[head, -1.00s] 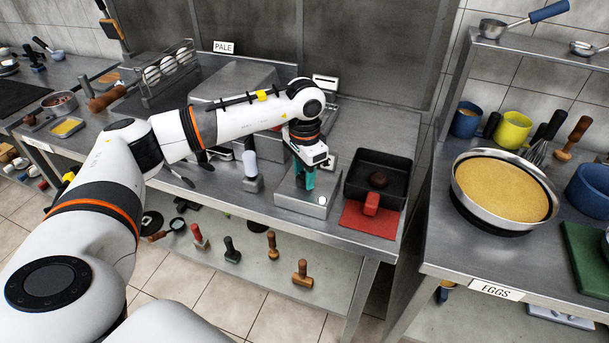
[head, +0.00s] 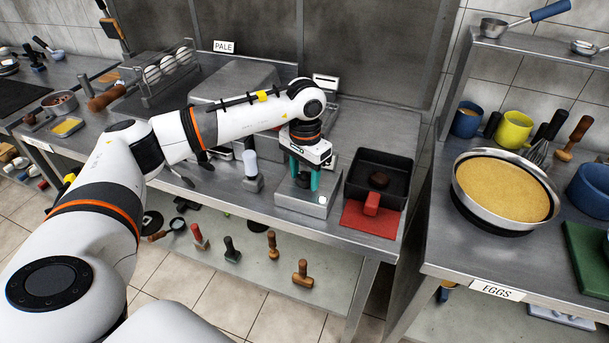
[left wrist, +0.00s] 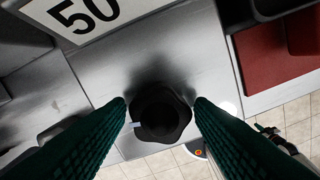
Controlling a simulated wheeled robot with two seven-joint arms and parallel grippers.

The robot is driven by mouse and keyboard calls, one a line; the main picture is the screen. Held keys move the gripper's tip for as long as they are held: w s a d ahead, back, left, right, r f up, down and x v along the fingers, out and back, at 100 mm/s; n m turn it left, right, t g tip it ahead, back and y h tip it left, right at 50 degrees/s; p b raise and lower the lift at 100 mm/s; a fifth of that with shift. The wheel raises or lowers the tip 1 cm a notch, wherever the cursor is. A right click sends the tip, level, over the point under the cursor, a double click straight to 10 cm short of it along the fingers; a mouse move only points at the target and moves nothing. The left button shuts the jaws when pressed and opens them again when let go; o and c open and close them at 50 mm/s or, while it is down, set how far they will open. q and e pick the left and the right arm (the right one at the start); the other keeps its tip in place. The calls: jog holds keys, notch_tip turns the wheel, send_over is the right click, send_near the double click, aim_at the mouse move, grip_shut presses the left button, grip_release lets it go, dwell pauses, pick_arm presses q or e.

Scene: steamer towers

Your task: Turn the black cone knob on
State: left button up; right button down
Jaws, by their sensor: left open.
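The black cone knob (left wrist: 160,112) stands on a grey metal box (left wrist: 150,60), with a small white mark on its left side. In the head view the knob (head: 303,181) is partly hidden below my left gripper (head: 304,178). My left gripper is open, with its green fingers on either side of the knob. In the left wrist view its fingertips (left wrist: 160,103) flank the knob, with small gaps showing. A white round light or button (head: 322,200) is on the box's front right corner. My right gripper is not in view.
A sign reading 50 (left wrist: 75,12) is behind the knob.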

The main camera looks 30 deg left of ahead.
pick_arm(q)
jog(key=n, duration=0.3)
jog(key=n, duration=0.3)
jog(key=shift+n, duration=1.5)
jog(key=shift+n, duration=0.7)
jog(key=n, duration=0.4)
jog(key=shift+n, duration=0.3)
